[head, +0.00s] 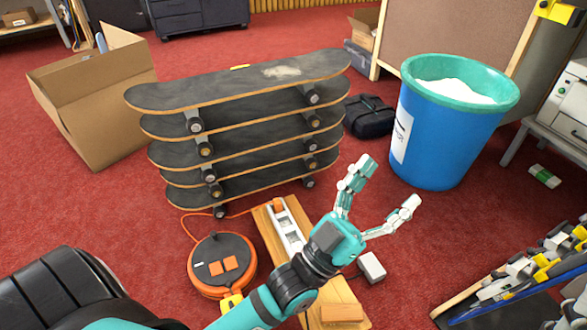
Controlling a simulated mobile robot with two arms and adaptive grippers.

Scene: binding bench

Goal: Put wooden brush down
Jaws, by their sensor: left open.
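My left gripper (384,186) is open, its two fingers spread wide with nothing between them. It is in the middle of the head view, right of the skateboard stack and left of the blue bin. A small wooden block (341,313) lies on the near end of a wooden plank (268,231), below my left wrist. I see no bristles on it and cannot tell if it is the wooden brush. No other thing in view is clearly a brush. My right gripper is not in view.
Stacked skateboards (225,94) stand on the red carpet. A blue bin (440,143) with a green rim stands at the right. An orange cable reel (222,284) and a small white box (372,267) flank the plank. A cardboard box (95,115) is at left.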

